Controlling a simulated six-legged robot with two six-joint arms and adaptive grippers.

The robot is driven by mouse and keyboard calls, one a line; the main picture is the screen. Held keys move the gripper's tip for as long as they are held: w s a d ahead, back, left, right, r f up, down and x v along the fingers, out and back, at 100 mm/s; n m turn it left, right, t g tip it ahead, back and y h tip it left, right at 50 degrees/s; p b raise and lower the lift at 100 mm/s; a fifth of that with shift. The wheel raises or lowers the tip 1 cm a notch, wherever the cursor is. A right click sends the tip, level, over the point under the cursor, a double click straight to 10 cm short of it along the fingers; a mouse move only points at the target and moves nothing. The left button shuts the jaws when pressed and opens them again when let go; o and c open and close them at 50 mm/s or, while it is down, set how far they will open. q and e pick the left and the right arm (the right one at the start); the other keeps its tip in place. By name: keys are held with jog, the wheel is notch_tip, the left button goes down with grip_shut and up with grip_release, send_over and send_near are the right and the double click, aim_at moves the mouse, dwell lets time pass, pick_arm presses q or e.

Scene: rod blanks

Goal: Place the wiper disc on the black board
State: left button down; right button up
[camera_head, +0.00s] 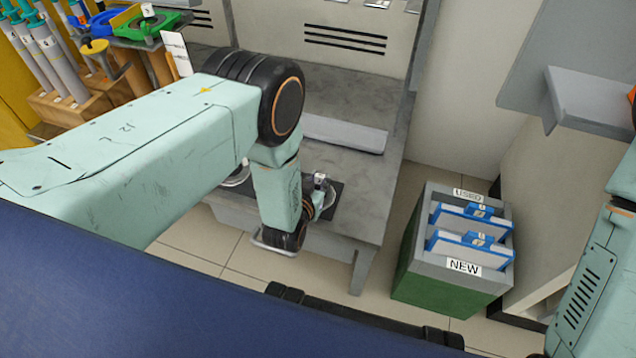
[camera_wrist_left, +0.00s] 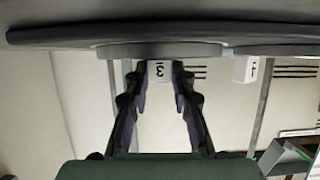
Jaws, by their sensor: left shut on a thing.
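My left gripper (camera_head: 318,192) is low over the grey bench, at the black board (camera_head: 336,203). In the left wrist view my left gripper (camera_wrist_left: 160,90) is shut on a white block marked 3 (camera_wrist_left: 160,70). This block joins a thin grey round piece (camera_wrist_left: 160,49), which looks like the wiper disc, against a wider dark slab (camera_wrist_left: 60,36). I cannot tell whether disc and board touch. My arm hides most of the disc and part of the board in the head view. My right arm shows at the right edge; its gripper is out of view.
A second white block (camera_wrist_left: 245,69) stands beside the held one. A pale bar (camera_head: 343,134) lies behind on the bench. A green bin (camera_head: 425,275) marked USED and NEW stands on the floor at right.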

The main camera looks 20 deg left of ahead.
dwell(0.3)
pick_arm(q)
jog(key=c, duration=1.1)
grip_release()
jog(key=shift+c, duration=0.2)
jog(key=shift+r, duration=0.15)
jog(key=p+v, duration=0.4)
jog(key=v, duration=0.6)
jog(key=shift+s+r+p, duration=0.1)
jog(key=shift+s+p, duration=0.1)
jog(key=shift+p, duration=0.15)
jog(key=shift+s+r, duration=0.2)
jog(key=shift+s, duration=0.5)
